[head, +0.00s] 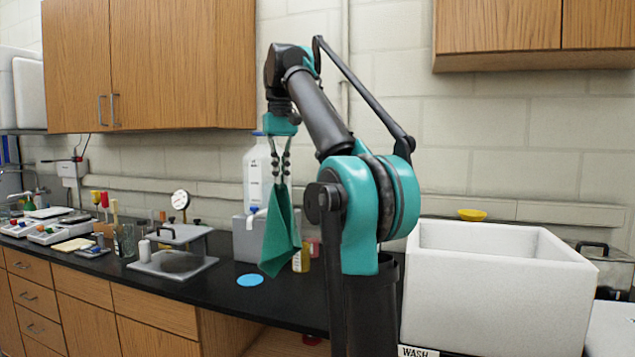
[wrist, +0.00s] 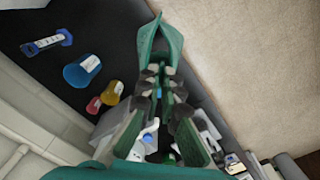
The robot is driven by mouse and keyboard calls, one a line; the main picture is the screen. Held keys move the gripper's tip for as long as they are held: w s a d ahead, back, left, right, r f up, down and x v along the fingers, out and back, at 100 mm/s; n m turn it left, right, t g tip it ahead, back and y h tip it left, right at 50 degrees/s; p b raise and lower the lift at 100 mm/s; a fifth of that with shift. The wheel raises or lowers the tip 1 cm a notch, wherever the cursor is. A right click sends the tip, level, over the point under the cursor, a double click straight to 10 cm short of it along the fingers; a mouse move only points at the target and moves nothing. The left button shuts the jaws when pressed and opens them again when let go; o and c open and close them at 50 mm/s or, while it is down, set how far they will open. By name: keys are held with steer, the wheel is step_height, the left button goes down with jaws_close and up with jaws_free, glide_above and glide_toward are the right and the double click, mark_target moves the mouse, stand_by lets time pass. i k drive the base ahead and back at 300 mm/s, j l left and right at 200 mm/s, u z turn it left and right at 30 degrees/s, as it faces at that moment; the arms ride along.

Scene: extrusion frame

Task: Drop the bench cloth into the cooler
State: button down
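The bench cloth (head: 280,232) is green and hangs in a folded drape from my gripper (head: 282,168) in the head view. My gripper points down and is shut on the cloth's top end, above the black bench. In the wrist view the cloth (wrist: 158,48) hangs beyond the fingertips (wrist: 163,75). The cooler (head: 495,290) is a white open-topped box at the right of the head view, on the other side of my arm from the cloth. Its floor is hidden by its front wall.
A white bottle (head: 257,175), a grey box (head: 243,238) and a small yellow-labelled jar (head: 301,258) stand behind the cloth. A dial gauge stand (head: 178,235) is left. A yellow dish (head: 472,214) sits behind the cooler.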

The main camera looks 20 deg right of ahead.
mark_target(482, 290)
steer(key=k+l+z, duration=0.2)
steer(key=l, duration=0.3)
steer(key=l+z, duration=0.2)
steer(key=l, duration=0.35)
steer(key=k+l+z, duration=0.2)
steer(key=l, duration=0.35)
steer(key=i, duration=0.1)
